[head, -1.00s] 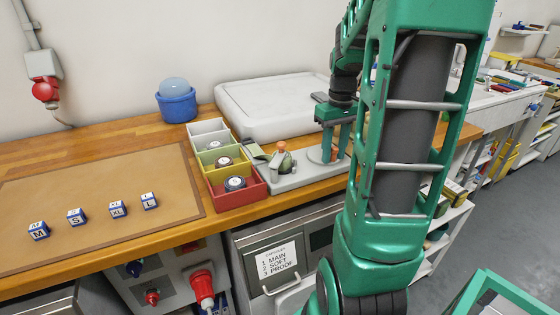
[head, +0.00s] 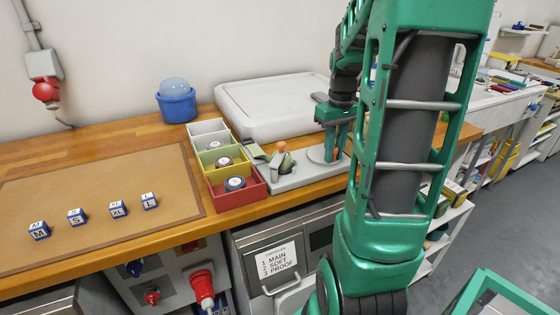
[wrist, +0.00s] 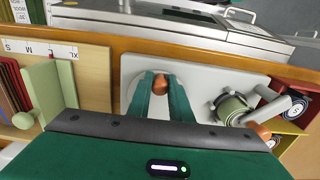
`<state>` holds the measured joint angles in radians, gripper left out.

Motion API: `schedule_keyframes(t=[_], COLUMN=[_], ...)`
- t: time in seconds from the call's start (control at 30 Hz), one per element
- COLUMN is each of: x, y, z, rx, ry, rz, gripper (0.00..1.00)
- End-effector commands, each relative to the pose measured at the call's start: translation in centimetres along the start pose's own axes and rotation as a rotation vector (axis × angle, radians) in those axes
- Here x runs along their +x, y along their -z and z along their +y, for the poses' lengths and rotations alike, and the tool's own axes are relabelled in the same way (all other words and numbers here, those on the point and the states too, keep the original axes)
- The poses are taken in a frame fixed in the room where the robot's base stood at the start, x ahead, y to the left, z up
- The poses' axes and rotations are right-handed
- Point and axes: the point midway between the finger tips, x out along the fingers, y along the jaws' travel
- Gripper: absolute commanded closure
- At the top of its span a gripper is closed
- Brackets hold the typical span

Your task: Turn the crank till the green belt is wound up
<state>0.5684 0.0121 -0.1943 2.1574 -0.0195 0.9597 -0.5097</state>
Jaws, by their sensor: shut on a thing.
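The winder's grey base plate (head: 300,178) stands on the bench; the wrist view also shows it (wrist: 205,72). The green belt (head: 285,163) is a roll at the plate's left in the head view, and it shows in the wrist view (wrist: 234,107). An orange piece (wrist: 263,131) sits close to the roll. My gripper (head: 334,158) is over the round disc at the other end of the plate. In the wrist view its fingers are shut on the orange crank knob (wrist: 161,85). The fingers partly hide the knob, and the belt's free end is not clear.
White (head: 205,127), yellow (head: 212,173) and red (head: 228,201) bins stand just left of the plate. A large pale slab (head: 270,95) lies behind it. A brown mat (head: 95,190) with lettered blocks is further left. The bench edge is close in front.

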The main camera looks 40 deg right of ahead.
Motion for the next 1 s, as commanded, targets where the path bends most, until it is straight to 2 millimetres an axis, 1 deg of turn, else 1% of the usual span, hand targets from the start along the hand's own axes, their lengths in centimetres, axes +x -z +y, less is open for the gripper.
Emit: schedule_keyframes(t=[0.03, 0.13, 0.3, 0.43, 0.67, 0.73, 1.0], x=[0.5, 0.5, 0.5, 0.5, 0.5, 0.5, 0.5], y=[-0.3, -0.2, 0.0, 0.2, 1.1, 1.3, 3.0], z=[-0.1, 0.1, 1.5, 2.1, 4.0, 4.1, 4.4], rx=[0.0, 0.001, 0.005, 0.007, 0.01, 0.009, 0.004], ry=[0.005, 0.005, 0.004, 0.003, 0.001, 0.001, 0.002], rz=[-0.011, -0.011, -0.011, -0.011, -0.01, -0.009, -0.008], gripper=[0.91, 0.91, 0.91, 0.91, 0.91, 0.89, 0.94])
